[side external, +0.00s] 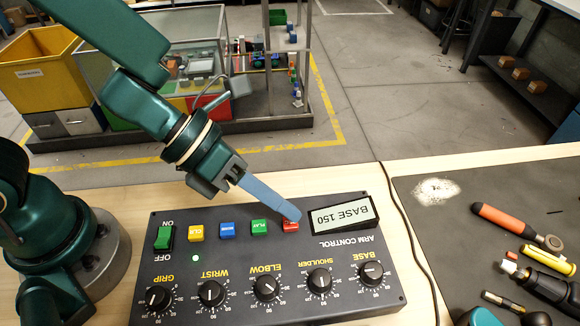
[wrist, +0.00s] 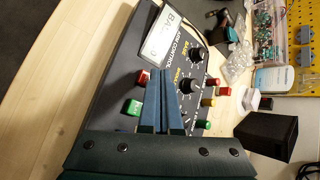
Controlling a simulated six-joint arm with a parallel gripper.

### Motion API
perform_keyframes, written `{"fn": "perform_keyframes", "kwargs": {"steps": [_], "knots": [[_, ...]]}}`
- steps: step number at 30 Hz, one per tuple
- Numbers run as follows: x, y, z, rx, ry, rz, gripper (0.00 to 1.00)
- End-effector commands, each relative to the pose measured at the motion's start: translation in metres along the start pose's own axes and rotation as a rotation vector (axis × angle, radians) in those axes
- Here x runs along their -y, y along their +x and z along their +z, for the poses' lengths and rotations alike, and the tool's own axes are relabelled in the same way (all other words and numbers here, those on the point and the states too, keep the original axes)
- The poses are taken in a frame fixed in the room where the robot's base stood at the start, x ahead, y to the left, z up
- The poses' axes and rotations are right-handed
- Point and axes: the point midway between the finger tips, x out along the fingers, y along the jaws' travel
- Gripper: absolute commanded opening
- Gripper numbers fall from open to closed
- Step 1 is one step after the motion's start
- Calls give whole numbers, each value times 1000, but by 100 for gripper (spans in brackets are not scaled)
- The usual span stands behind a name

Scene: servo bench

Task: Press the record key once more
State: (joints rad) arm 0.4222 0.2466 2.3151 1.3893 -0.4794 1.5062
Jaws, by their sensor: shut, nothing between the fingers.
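The black control box (side external: 340,291) lies on the wooden bench with its lettering upside down in the side view. Its red key (side external: 290,227), whose label is too small to read, is at the end of the key row, beside the display (side external: 343,214). My gripper (side external: 297,216) is shut and empty, its blue fingers slanting down to the red key. The tips overlap its upper edge; whether they touch or press it I cannot tell. In the wrist view the red key (wrist: 142,77) shows left of the fingertips (wrist: 160,72).
Green (side external: 260,227), blue (side external: 228,229) and yellow (side external: 196,232) keys stand in the same row. A green power switch (side external: 163,238) is at the end, near a lit green lamp (side external: 195,258). The display reads BASE 150. Several knobs line the near side. Tools lie on a dark mat (side external: 434,238) to the right.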

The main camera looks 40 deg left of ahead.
Motion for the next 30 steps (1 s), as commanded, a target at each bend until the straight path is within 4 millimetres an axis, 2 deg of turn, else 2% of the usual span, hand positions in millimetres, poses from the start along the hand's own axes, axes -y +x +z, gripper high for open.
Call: {"fn": "perform_keyframes", "kwargs": {"steps": [30], "knots": [[-4,6,-4,-1,-2,1,0]]}}
